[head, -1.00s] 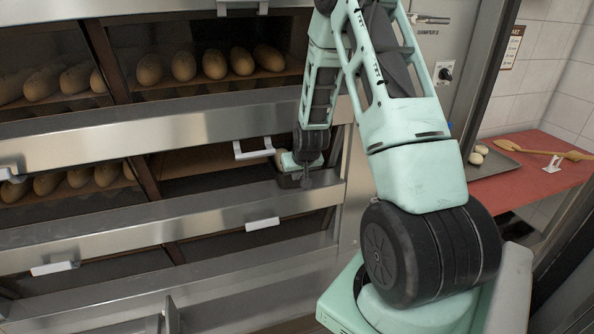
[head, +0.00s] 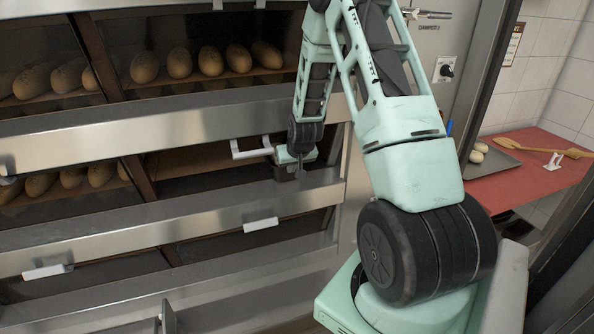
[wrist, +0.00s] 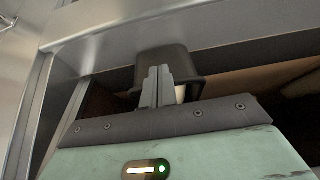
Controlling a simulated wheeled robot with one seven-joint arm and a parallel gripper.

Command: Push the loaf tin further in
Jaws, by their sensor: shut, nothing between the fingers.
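The dark loaf tin (wrist: 180,58) is in the wrist view, straight beyond my shut fingers, at the mouth of an oven deck. My gripper (wrist: 159,70) is shut and empty, its tips overlapping the tin in the picture; I cannot tell whether they touch. In the head view my gripper (head: 299,174) is at the right end of the middle deck opening. The tin (head: 283,173) shows there only as a small dark patch beside my fingers, mostly hidden by my wrist.
Steel ledges (head: 210,212) run across the oven front, with a white handle (head: 252,148) just left of my gripper. Loaves (head: 212,61) sit in the upper deck. A red counter (head: 500,180) with a tray is at the right.

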